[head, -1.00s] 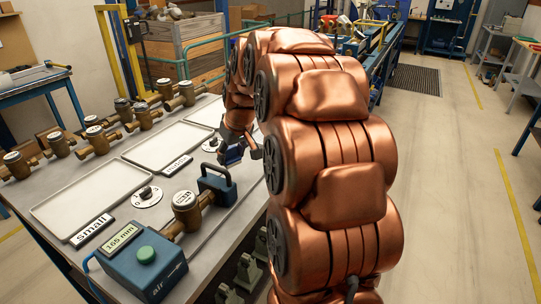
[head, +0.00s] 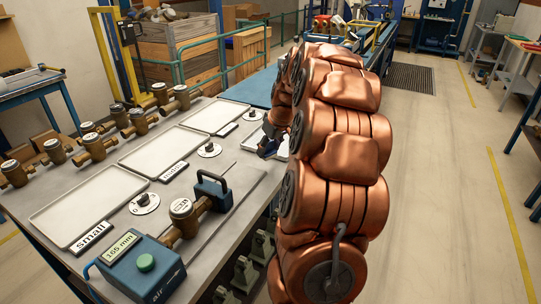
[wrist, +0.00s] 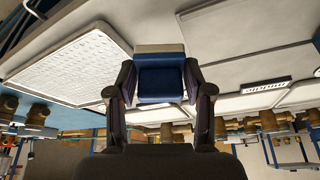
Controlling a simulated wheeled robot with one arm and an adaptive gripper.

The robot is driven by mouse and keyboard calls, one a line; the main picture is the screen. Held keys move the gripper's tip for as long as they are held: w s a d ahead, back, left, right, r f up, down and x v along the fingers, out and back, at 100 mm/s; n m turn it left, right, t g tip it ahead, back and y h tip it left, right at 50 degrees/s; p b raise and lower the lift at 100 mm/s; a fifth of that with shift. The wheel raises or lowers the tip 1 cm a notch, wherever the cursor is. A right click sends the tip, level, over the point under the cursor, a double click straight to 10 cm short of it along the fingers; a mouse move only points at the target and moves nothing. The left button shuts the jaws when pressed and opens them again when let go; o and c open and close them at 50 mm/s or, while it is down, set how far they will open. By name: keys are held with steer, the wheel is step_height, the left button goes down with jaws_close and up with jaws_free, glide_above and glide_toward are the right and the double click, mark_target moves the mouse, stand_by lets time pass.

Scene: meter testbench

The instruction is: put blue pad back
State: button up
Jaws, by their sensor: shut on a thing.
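The blue pad (head: 266,148) is a small dark blue block, partly hidden by my arm in the head view. It also shows in the wrist view (wrist: 160,80), with a pale strip along its upper edge. My gripper (wrist: 160,98) is shut on it, one finger on each side. In the head view my gripper (head: 274,133) is near the right edge of the workbench, beyond the dark blue handled block (head: 213,189). I cannot tell whether the pad touches the surface below it.
A blue "165 mm" device (head: 136,264) and a brass meter (head: 183,214) stand at the near end. Labelled white trays (head: 88,206) line the middle, with round dials (head: 145,203) beside them. More brass meters (head: 97,146) stand along the left. The aisle floor on the right is clear.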

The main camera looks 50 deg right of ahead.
mark_target(273, 153)
steer(key=shift+d, duration=0.4)
steer(key=shift+a+f+p, duration=0.1)
steer(key=shift+f+p, duration=0.5)
steer(key=shift+f, duration=1.15)
steer(key=shift+f+b, duration=0.3)
steer(key=shift+b, duration=0.05)
steer(key=o, duration=1.2)
